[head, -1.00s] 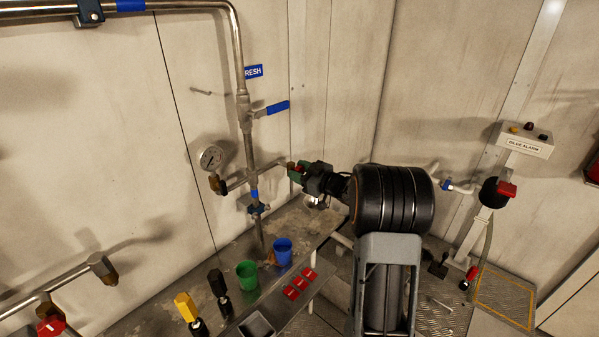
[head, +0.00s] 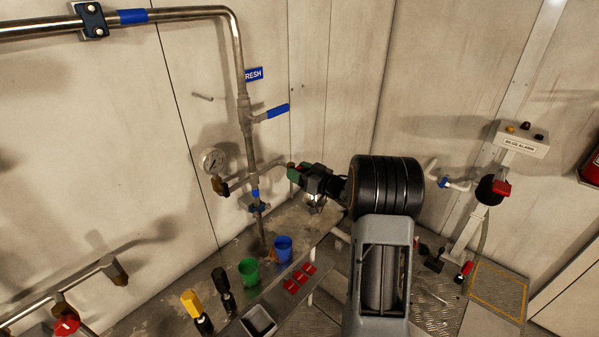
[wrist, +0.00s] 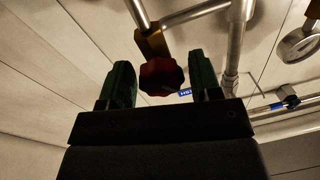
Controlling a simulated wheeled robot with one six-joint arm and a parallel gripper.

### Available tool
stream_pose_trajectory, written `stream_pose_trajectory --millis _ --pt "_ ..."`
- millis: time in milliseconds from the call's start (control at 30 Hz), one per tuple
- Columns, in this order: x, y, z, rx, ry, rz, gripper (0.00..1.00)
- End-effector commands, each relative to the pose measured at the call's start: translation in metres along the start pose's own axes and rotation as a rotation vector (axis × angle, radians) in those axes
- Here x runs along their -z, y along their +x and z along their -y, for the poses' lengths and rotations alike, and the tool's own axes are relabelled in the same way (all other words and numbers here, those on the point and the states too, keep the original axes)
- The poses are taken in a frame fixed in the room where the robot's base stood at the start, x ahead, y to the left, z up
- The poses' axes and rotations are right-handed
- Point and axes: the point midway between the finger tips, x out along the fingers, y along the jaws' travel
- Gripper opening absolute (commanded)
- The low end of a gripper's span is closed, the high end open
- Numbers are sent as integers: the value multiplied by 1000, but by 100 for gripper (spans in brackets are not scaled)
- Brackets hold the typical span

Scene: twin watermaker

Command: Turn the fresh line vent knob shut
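The vent knob (wrist: 161,77) is dark red and lobed, on a brass valve body (wrist: 151,42) at the end of a branch of the fresh line. In the wrist view it sits between the two green fingers of my gripper (wrist: 163,82), with a gap on each side. The gripper is open around it. In the head view my gripper (head: 295,174) is at the right end of the short branch pipe (head: 266,169), and the knob is mostly hidden by the fingers. The blue fresh label (head: 254,73) is on the wall above.
A pressure gauge (head: 213,160) and a blue-handled valve (head: 277,111) are on the same pipework. A bilge alarm box (head: 522,140) stands at right.

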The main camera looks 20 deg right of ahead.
Motion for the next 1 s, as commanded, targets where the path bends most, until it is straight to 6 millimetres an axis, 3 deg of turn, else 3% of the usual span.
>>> stream_pose_trajectory --millis 433,1000 --pt "-1 -10 -1 -1 -1 1 65" --pt "-1 -115 -1 -3 -1 0 65"
